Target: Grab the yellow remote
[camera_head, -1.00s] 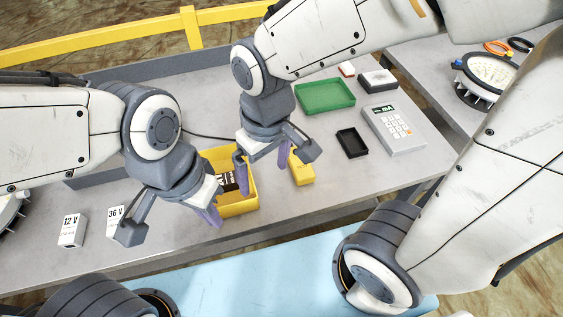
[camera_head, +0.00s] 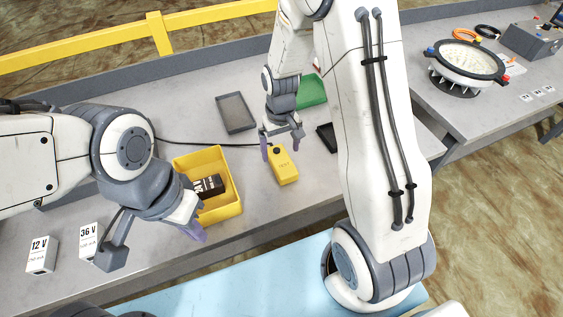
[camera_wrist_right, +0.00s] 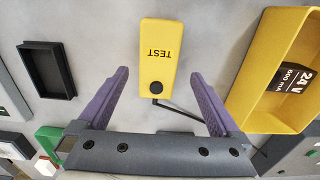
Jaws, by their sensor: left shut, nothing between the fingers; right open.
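The yellow remote (camera_head: 284,167) lies on the grey table, right of the yellow bin. It is a box marked TEST with a dark round button, and a black cable runs from its button end. It also shows in the right wrist view (camera_wrist_right: 158,55), upside down. My right gripper (camera_head: 281,150) is open at the remote's button end. In the right wrist view its purple fingers (camera_wrist_right: 163,82) are spread on either side of that end, with gaps to the remote. My left gripper (camera_head: 196,228) is shut and empty, in front of the yellow bin.
The yellow bin (camera_head: 236,205) holds a black 24 V block (camera_head: 208,186). White 12 V (camera_head: 41,255) and 36 V (camera_head: 89,240) blocks stand at left. A grey tray (camera_head: 235,112), green tray (camera_head: 312,91) and small black tray (camera_head: 327,137) lie around my right arm.

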